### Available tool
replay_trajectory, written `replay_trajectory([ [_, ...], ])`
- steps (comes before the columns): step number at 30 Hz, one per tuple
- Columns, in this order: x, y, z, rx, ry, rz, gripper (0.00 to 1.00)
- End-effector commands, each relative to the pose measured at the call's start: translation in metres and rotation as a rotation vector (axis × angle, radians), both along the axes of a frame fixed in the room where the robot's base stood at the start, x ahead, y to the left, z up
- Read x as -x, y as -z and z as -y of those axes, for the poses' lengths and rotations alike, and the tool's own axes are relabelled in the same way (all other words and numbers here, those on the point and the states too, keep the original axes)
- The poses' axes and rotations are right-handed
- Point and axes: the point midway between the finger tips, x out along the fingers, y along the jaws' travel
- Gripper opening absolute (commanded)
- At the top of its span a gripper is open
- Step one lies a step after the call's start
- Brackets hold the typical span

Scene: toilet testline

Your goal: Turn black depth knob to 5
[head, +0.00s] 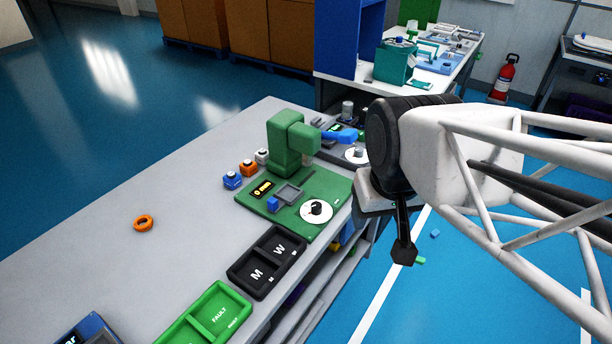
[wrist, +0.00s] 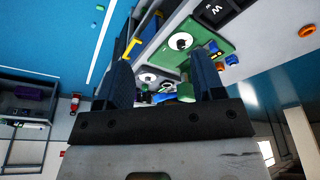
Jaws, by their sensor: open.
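The black depth knob (head: 316,208) sits on a round white dial (head: 308,215) at the front right of a green test station (head: 290,200). The dial's numbers are too small to read. In the wrist view the knob (wrist: 181,42) and dial show beyond my fingers, right of the gap's middle. My gripper (head: 403,252) is right of the bench edge, apart from the knob and to its right. In the wrist view my gripper (wrist: 161,62) has its two fingers wide apart with nothing held between them.
A second white dial (head: 356,155) lies farther back, close to my arm. A green block-shaped post (head: 288,140) stands behind the knob. A black tray marked M and W (head: 266,262) and a green FAULTY tray (head: 212,318) lie nearer. The left of the grey bench (head: 190,210) is mostly clear.

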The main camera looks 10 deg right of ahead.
Motion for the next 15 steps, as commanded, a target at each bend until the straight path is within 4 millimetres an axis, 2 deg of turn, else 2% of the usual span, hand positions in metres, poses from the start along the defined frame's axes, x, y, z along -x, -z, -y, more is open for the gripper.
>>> replay_trajectory([
  [8,-0.019,0.004,-0.001,0.008,-0.029,-0.015,0.62],
  [15,-0.055,0.014,-0.003,0.021,-0.085,-0.041,0.62],
])
